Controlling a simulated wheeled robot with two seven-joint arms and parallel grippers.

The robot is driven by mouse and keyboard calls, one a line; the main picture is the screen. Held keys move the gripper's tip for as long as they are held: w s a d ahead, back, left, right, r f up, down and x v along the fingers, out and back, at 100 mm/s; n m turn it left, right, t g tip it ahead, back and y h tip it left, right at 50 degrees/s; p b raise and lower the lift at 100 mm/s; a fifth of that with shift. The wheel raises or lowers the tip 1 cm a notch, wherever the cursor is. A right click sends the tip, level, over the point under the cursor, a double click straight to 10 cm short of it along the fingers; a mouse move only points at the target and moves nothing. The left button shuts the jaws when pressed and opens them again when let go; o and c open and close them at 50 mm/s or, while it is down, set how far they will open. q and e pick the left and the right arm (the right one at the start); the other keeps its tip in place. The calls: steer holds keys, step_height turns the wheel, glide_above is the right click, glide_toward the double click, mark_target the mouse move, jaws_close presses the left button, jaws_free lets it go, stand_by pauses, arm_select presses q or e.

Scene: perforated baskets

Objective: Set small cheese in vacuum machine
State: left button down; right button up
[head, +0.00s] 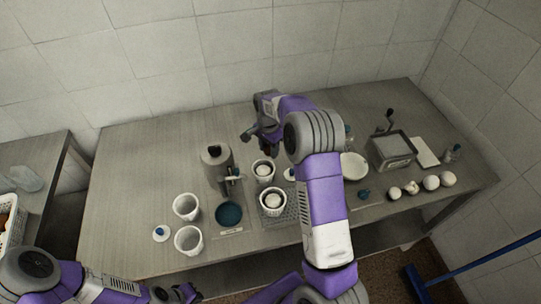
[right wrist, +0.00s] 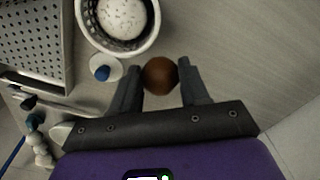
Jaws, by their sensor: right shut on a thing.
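My right gripper (head: 250,134) is over the back of the table, beyond two perforated baskets. In the right wrist view its fingers (right wrist: 160,78) are shut on a brown round thing (right wrist: 160,75); I cannot tell whether this is the small cheese. Several small white round pieces (head: 431,182) lie at the table's front right; they also show in the right wrist view (right wrist: 42,150). A grey box-shaped machine with a dark handle (head: 393,150) stands behind them, possibly the vacuum machine. My left gripper (head: 182,293) is low at the bottom left, its fingers unclear.
Perforated baskets (head: 264,181) with white cheese stand mid-table; one shows in the right wrist view (right wrist: 88,30) near my fingers. A grey cylinder device (head: 216,161), white cups (head: 186,207) and a teal dish (head: 228,214) stand left. The table's left end is clear.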

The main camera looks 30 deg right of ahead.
step_height(320, 180, down, 5)
steer(key=shift+f+b, duration=0.1)
steer(key=shift+b, duration=0.2)
steer(key=o, duration=1)
